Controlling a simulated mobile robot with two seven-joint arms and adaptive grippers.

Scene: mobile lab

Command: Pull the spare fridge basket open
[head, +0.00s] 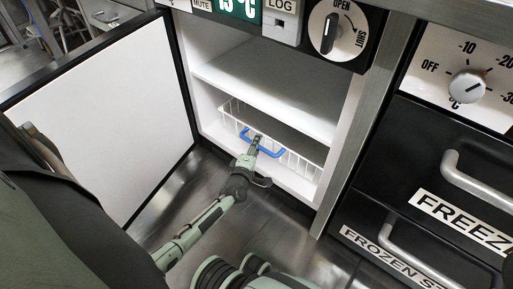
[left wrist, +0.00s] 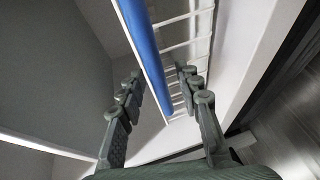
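The spare fridge basket (head: 295,162) is a white wire basket on the floor of the open fridge compartment, below a shelf. Its blue handle (head: 262,151) is on the front side. My left gripper (head: 257,140) is at the handle in the head view. In the left wrist view the blue handle (left wrist: 143,40) runs down between the two fingers of my left gripper (left wrist: 160,77). The fingers are apart, with visible gaps beside the handle; whether either touches it I cannot tell. My right gripper is not in view.
The fridge door (head: 110,115) stands open at left. A white shelf (head: 265,90) is above the basket. A dial (head: 330,33) sits above the compartment. Freezer drawers with metal handles (head: 475,180) are at right. The metal floor (head: 190,190) before the fridge is clear.

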